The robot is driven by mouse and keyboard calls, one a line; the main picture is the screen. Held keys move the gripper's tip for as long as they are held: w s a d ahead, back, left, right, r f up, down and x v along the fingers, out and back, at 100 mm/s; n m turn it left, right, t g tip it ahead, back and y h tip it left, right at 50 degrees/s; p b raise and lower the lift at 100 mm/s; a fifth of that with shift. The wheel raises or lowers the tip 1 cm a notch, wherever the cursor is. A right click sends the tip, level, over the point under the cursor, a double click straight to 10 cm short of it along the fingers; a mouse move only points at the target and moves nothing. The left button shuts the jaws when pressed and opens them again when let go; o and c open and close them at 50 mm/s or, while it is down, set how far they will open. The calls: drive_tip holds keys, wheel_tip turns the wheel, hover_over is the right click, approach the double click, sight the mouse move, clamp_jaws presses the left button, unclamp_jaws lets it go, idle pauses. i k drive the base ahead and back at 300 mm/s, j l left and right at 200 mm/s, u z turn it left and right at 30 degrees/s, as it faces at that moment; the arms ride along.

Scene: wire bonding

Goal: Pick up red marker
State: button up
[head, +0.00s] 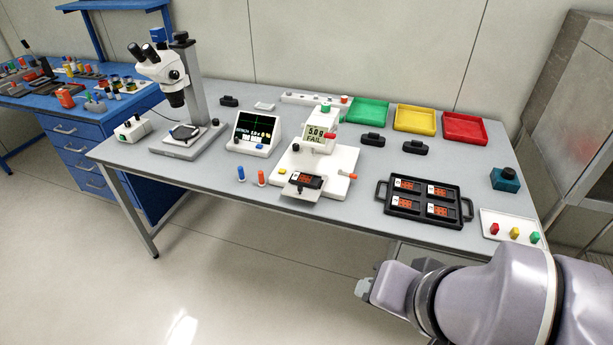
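A small red marker (495,229) stands in a white tray (489,214) at the right front corner of the grey table. A yellow marker (516,232) and a green marker (535,238) stand to its right in the same tray. My gripper (362,288) is in front of the table, lower in the picture and well to the left of the red marker. It points left, away from the tray, and touches nothing that I can see. Its fingers are small and mostly turned from view, so I cannot tell whether they are open.
A black tray (382,196) with several boards lies left of the markers. A teal box (505,179) stands behind them. Green, yellow and red bins (465,128) line the back. A white tester (340,158), a screen and a microscope (165,75) stand further left.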

sight(494, 229)
drive_tip(key=i+l+z, duration=0.1)
drive_tip(key=l, duration=0.35)
drive_tip(key=i+l+z, duration=0.1)
drive_tip(key=i+l, duration=0.15)
drive_tip(key=l, duration=0.15)
drive_tip(key=i+l+z, duration=0.1)
drive_tip(key=l, duration=0.3)
drive_tip(key=i+l+z, duration=0.1)
drive_tip(key=i+l, duration=0.25)
drive_tip(key=i+l+z, duration=0.1)
drive_tip(key=l, duration=0.3)
drive_tip(key=i, duration=0.1)
